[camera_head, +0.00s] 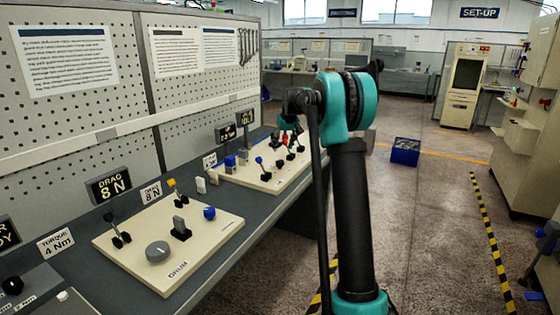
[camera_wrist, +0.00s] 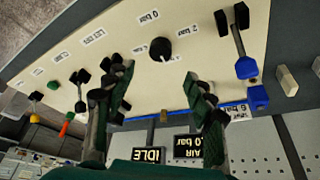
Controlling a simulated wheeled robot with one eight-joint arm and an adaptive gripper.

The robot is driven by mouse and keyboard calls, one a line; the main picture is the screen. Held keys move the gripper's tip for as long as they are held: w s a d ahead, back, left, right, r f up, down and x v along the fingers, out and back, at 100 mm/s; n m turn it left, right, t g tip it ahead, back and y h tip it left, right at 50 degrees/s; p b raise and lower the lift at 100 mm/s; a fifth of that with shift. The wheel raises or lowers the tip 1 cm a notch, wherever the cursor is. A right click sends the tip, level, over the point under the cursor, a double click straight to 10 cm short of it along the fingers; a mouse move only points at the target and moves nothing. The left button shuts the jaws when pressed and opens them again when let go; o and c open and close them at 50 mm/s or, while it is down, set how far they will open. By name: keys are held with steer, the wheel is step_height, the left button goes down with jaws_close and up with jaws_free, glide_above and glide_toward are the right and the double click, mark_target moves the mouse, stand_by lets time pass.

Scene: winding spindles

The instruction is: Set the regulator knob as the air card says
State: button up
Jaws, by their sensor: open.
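The regulator knob (camera_wrist: 160,49) is round and black, on the cream panel in the wrist view, with small scale marks around it. A dark display (camera_wrist: 199,148) shows AIR and a partly covered bar value. My gripper (camera_wrist: 158,84) is open and empty, its fingers apart on either side below the knob in the picture. In the head view my gripper (camera_head: 289,124) is over the far panel (camera_head: 262,180).
A lever with a blue handle (camera_wrist: 238,47) stands right of the knob. Several toggles (camera_wrist: 80,85) stand left, and an IDLE display (camera_wrist: 148,155) is at the panel's edge. In the head view, a nearer panel (camera_head: 140,241) carries a grey drum knob (camera_head: 158,250) and levers.

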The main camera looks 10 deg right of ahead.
mark_target(280, 161)
steer(key=x, duration=0.9)
steer(key=shift+f, duration=0.1)
steer(key=c, duration=1.2)
